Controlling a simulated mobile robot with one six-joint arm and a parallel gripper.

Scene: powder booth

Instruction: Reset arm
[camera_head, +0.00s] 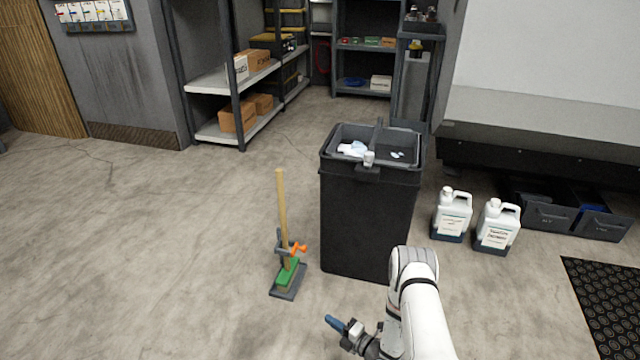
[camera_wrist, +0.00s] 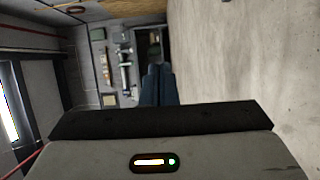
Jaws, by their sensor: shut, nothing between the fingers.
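My gripper (camera_head: 337,325) is low in the front of the head view, left of my white arm and in front of the black bin. Its blue fingers point to the left and are shut with nothing between them. In the wrist view the blue fingers (camera_wrist: 158,84) are side by side at the centre, and no object is at their tips.
A black bin (camera_head: 368,225) with a tray top stands just behind my arm. A broom-like tool with a wooden handle (camera_head: 283,215) stands left of it. Two white jugs (camera_head: 453,214) (camera_head: 497,227) stand right. Shelves (camera_head: 215,82) are at the back. Floor at left is clear.

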